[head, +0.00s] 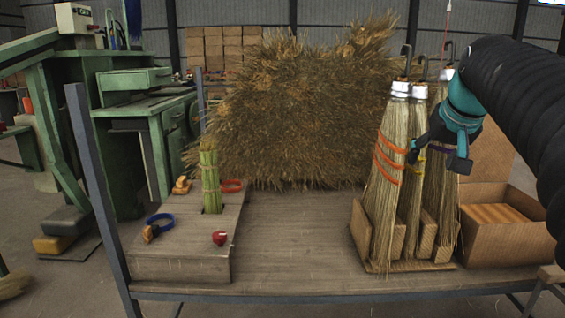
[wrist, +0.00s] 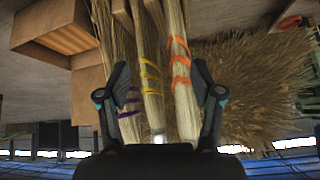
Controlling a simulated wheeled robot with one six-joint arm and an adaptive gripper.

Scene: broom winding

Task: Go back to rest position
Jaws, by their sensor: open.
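My gripper (head: 436,157) is open at the right side in the head view, close in front of the brooms. In the wrist view my gripper (wrist: 160,100) has its two fingers spread wide, with the brooms showing between them. One broom (head: 386,165) has orange winding; it also shows in the wrist view (wrist: 182,85). The broom with yellow winding (head: 409,190) stands in the middle, and in the wrist view (wrist: 150,80) it lies between the fingers. The broom with purple winding (head: 438,200) stands at the right, partly behind my gripper. I cannot tell whether the fingers touch any broom.
The brooms stand in a wooden rack (head: 361,228) on the table (head: 300,245). A cardboard box (head: 505,235) is at the right. A large straw pile (head: 310,110) fills the back. A wooden block (head: 180,265) at left holds a green straw bundle (head: 210,180). The table's middle is clear.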

